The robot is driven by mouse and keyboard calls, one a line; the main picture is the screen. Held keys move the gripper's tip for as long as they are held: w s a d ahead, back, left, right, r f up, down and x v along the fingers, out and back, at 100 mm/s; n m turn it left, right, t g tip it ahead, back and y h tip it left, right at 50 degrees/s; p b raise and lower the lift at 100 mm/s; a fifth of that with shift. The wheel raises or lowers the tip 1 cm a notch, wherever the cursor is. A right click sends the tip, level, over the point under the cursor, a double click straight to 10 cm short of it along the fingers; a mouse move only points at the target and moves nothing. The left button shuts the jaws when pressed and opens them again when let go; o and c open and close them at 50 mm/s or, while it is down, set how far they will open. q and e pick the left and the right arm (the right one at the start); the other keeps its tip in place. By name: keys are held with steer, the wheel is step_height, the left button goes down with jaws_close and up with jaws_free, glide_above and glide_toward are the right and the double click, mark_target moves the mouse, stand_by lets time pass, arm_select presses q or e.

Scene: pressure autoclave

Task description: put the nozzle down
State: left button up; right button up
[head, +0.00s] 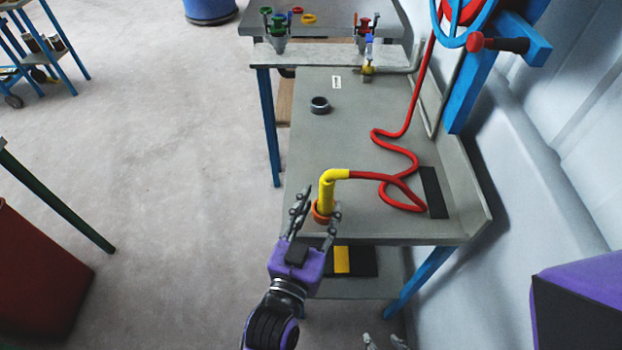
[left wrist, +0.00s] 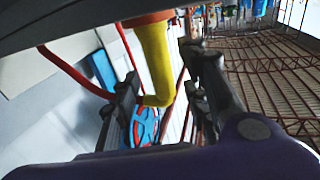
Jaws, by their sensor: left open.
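The yellow nozzle (head: 327,190) stands upright at the near end of the grey bench (head: 320,140). Its lower end is at an orange-red ring (head: 319,212) on the bench. A red hose (head: 388,178) runs from its bent top. My left gripper (head: 318,207) is open, with its fingers on either side of the nozzle's lower part. In the left wrist view the nozzle (left wrist: 158,65) shows upside down between the open fingers; I cannot tell whether they touch it. Two grey tips of my right gripper (head: 384,343) show at the bottom edge; the rest is out of frame.
The hose loops over the bench's right side beside a black strip (head: 433,192). A dark grey ring (head: 320,105) lies farther back. A raised shelf (head: 320,55) with small valve fittings stands at the far end. The wall (head: 530,190) is close on the right; open floor lies left.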

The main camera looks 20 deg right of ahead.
arm_select(q)
steer(key=v, duration=0.7)
steer(key=shift+b, duration=0.3)
steer(key=shift+a+r, duration=0.1)
